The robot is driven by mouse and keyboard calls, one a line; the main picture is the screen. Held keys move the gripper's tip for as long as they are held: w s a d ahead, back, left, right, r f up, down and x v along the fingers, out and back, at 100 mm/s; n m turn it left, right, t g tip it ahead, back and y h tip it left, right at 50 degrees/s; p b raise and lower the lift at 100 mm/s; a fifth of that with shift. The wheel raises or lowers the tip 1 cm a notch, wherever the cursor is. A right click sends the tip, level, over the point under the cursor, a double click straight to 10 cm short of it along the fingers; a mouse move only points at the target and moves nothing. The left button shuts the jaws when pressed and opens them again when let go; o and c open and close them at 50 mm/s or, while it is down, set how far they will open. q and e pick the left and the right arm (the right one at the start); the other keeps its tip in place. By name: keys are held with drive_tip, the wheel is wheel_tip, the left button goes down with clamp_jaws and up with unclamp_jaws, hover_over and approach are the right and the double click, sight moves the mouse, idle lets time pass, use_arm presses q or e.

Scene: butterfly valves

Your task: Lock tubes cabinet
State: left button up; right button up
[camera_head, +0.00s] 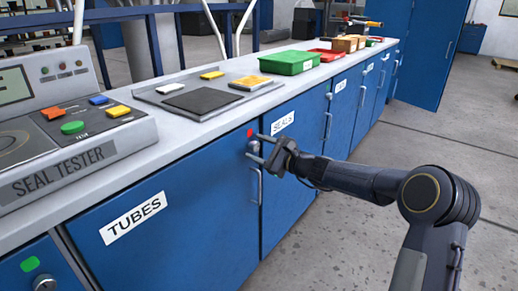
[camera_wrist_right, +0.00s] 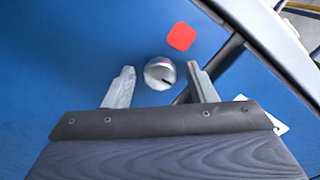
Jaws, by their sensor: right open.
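The tubes cabinet (camera_head: 180,230) is a blue door with a white "TUBES" label (camera_head: 133,217), and it looks shut. At its upper right corner is a round silver lock knob (camera_head: 253,147) below a red square marker (camera_head: 250,132). In the right wrist view the knob (camera_wrist_right: 160,72) shows a dark slot, and the red marker (camera_wrist_right: 181,36) is above it. My right gripper (camera_head: 264,149) is open, its fingers pointing at the door. In the wrist view its fingertips (camera_wrist_right: 161,80) lie on either side of the knob, apparently without touching it. My left gripper is not in view.
A door handle (camera_head: 257,185) hangs below the knob. The "SEALS" cabinet (camera_head: 293,155) adjoins on the right. A neighbouring cabinet at lower left has a green marker (camera_head: 30,264). The seal tester (camera_head: 75,150) and green bin (camera_head: 289,62) stand on the counter. The floor at right is clear.

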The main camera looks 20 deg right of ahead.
drive_tip(key=p+v, duration=0.1)
drive_tip(key=v, duration=0.6)
drive_tip(key=shift+s+d, duration=0.25)
drive_tip(key=shift+s, duration=0.05)
drive_tip(key=s+a+r+n+g+h, duration=0.1)
drive_tip(key=s+a+n+g, duration=0.4)
drive_tip(key=s, duration=0.6)
drive_tip(key=s+a+n+g, duration=0.25)
drive_tip(key=s+n, duration=0.45)
drive_tip(key=s, duration=0.4)
drive_tip(key=s+d+f+n+h, duration=0.25)
drive_tip(key=s+f+n, duration=0.2)
drive_tip(key=s, duration=0.45)
drive_tip(key=s+d+f+n+h, duration=0.1)
drive_tip(key=s+f+n+h, duration=0.3)
drive_tip(key=s, duration=0.5)
wheel_tip(320, 180, up, 30)
drive_tip(key=m+g+p, duration=0.1)
drive_tip(key=p, duration=2.9)
drive_tip(key=shift+w, duration=0.25)
